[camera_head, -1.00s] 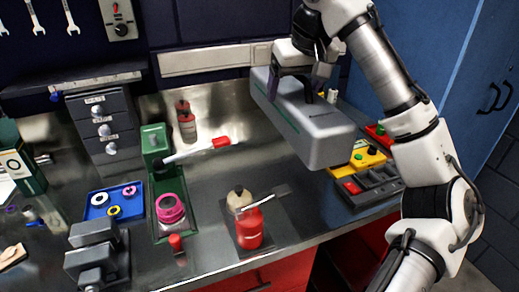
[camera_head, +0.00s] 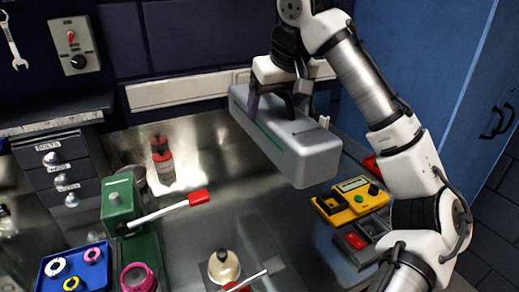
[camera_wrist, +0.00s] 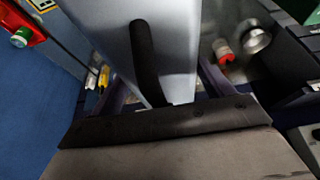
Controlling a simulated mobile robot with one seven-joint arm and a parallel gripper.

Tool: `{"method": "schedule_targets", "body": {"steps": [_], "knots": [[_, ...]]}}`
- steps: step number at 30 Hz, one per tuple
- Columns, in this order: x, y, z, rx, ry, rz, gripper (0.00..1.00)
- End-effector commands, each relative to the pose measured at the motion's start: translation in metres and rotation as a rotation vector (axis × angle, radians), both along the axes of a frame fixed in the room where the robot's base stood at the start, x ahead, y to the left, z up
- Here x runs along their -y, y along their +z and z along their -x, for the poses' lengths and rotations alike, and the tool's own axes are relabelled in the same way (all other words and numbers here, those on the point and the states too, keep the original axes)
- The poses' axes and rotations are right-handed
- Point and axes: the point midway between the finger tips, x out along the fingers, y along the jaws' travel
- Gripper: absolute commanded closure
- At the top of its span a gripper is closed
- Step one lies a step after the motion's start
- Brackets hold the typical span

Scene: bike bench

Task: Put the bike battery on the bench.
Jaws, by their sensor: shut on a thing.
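The bike battery (camera_head: 290,140) is a long grey box with a green stripe along its side and a dark handle on top. My gripper (camera_head: 275,98) is shut on it near its far left end and holds it above the steel bench (camera_head: 205,240). In the wrist view the battery (camera_wrist: 180,50) fills the upper middle, with its dark handle running between my fingers. The battery hides part of the bench behind and below it. I cannot tell exactly how high its underside is.
A yellow tester (camera_head: 350,200) and a dark tray (camera_head: 362,243) lie right of the battery. Left are a red-capped bottle (camera_head: 162,162), a red-headed tool (camera_head: 170,212), a green holder (camera_head: 118,202) and a blue tray (camera_head: 75,268). Bare bench lies between.

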Motion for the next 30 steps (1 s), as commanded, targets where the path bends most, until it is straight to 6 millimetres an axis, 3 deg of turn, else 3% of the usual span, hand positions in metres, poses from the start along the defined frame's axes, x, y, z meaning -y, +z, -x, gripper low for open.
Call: {"method": "schedule_targets", "body": {"steps": [5, 24, 30], "knots": [[0.0, -0.016, 0.0, 0.006, 0.001, -0.004, 0.91], [0.001, -0.124, 0.0, 0.007, -0.003, -0.004, 0.91], [0.001, -0.146, 0.0, 0.009, -0.004, -0.003, 0.91]]}}
